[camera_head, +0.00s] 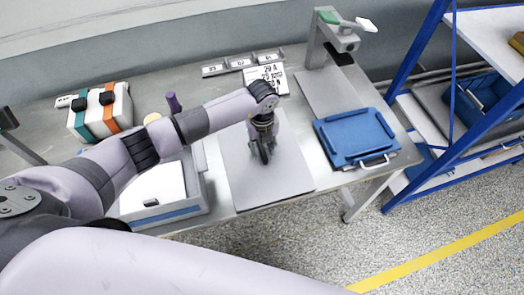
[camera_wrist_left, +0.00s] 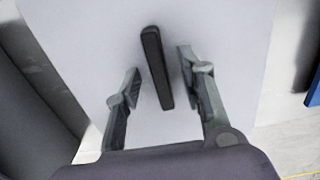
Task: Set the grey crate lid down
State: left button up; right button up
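The grey crate lid (camera_head: 288,178) is a flat pale panel lying level at the front middle of the bench. It fills most of the left wrist view (camera_wrist_left: 225,55), with a dark bar handle (camera_wrist_left: 154,50) on it. My left gripper (camera_head: 264,155) points down over the lid. In the left wrist view its fingers (camera_wrist_left: 158,72) stand apart on either side of the handle, with a visible gap to it, so it is open and empty. A grey crate (camera_head: 150,217) with a blue stripe stands left of the lid, partly hidden by my left arm. My right gripper is not in view.
A blue crate lid or tray (camera_head: 357,135) with a handle lies to the right. A grey stand (camera_head: 331,45) rises behind it. Small labelled bins (camera_head: 240,62) and a printed card (camera_head: 268,78) are at the back. A blue-framed shelf (camera_head: 428,55) stands at the right.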

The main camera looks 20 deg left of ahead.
pick_arm(q)
jog(key=shift+f, duration=0.3)
jog(key=shift+c, duration=0.2)
grip_shut()
dwell(0.3)
